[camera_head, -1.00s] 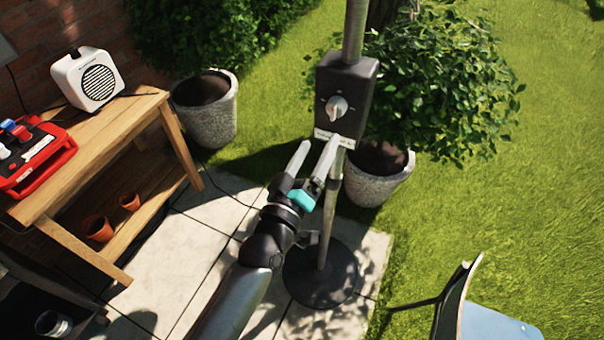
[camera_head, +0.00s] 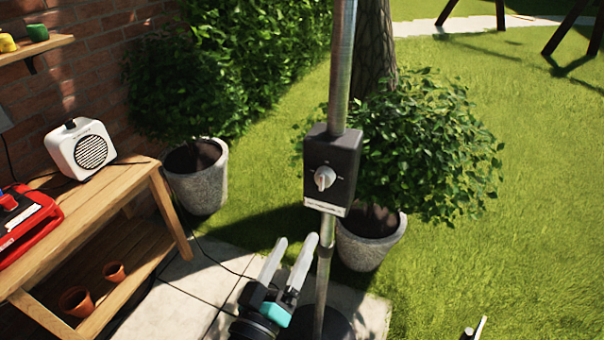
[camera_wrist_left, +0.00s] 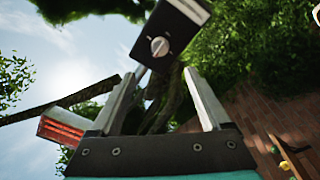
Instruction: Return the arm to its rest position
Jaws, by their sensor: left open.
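My left gripper (camera_head: 290,254) is in the lower middle of the head view, open and empty, its two pale fingers pointing up and away. It is below and a little left of a dark control box (camera_head: 332,165) with a grey rotary knob (camera_head: 325,178), fixed on a metal pole (camera_head: 342,70). The fingers are apart from the box. In the left wrist view the open fingers (camera_wrist_left: 163,88) frame a gap, and the box (camera_wrist_left: 168,35) with its knob (camera_wrist_left: 159,47) shows above them.
A wooden bench (camera_head: 130,205) at the left holds a white speaker-like unit (camera_head: 82,149) and a red case (camera_head: 25,225). Terracotta pots (camera_head: 76,301) stand on its lower shelf. Potted shrubs flank the pole. Open lawn (camera_head: 530,200) lies at the right.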

